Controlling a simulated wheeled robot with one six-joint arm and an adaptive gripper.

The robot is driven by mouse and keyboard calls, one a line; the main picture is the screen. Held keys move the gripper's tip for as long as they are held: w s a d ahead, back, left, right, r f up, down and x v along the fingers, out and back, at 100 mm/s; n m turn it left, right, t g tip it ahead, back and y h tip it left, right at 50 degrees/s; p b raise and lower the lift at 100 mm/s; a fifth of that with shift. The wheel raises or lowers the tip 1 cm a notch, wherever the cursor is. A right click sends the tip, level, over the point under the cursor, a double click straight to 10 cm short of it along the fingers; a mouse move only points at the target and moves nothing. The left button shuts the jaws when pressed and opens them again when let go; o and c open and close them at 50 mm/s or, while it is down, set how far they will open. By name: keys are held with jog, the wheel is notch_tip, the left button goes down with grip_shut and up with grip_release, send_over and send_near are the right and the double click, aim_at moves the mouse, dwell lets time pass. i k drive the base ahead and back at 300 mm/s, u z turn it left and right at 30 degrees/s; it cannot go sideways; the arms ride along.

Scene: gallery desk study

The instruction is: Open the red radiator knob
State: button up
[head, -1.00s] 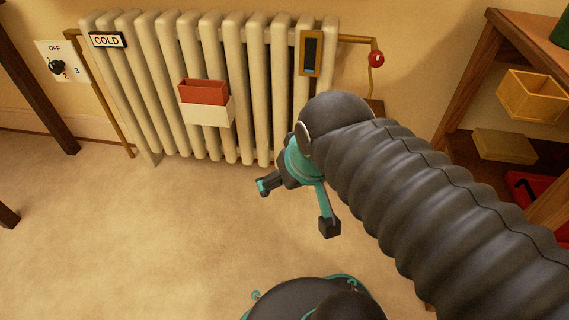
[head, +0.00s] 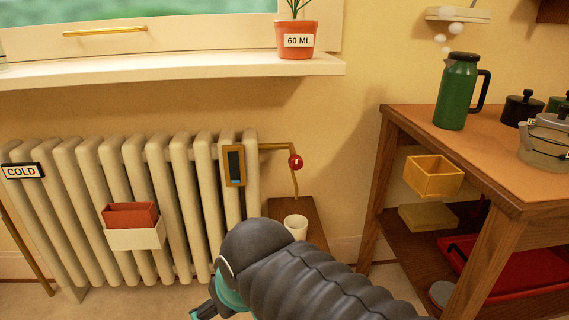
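The red radiator knob (head: 295,161) is a small round knob on a brass pipe at the right end of the cream radiator (head: 90,215). A "COLD" label (head: 22,171) hangs at the radiator's left end. A framed dark gauge (head: 235,166) hangs near its right end. My gripper (head: 203,312) is low at the bottom edge of the head view, below and left of the knob and well apart from it. Only part of it shows, one dark finger and some teal; the rest is cut off or behind my arm.
A small brown stand with a white cup (head: 296,227) is below the knob. A wooden table (head: 440,150) with a green jug (head: 457,92) and kettle (head: 547,140) stands right. A windowsill (head: 180,67) with a potted plant (head: 296,40) runs above. A red and white holder (head: 133,227) hangs on the radiator.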

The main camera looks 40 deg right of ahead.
aim_at(295, 162)
jog(key=z, duration=2.25)
jog(key=k, duration=1.25)
jog(key=u, duration=1.6)
jog(key=i, duration=0.5)
jog(key=u, duration=0.05)
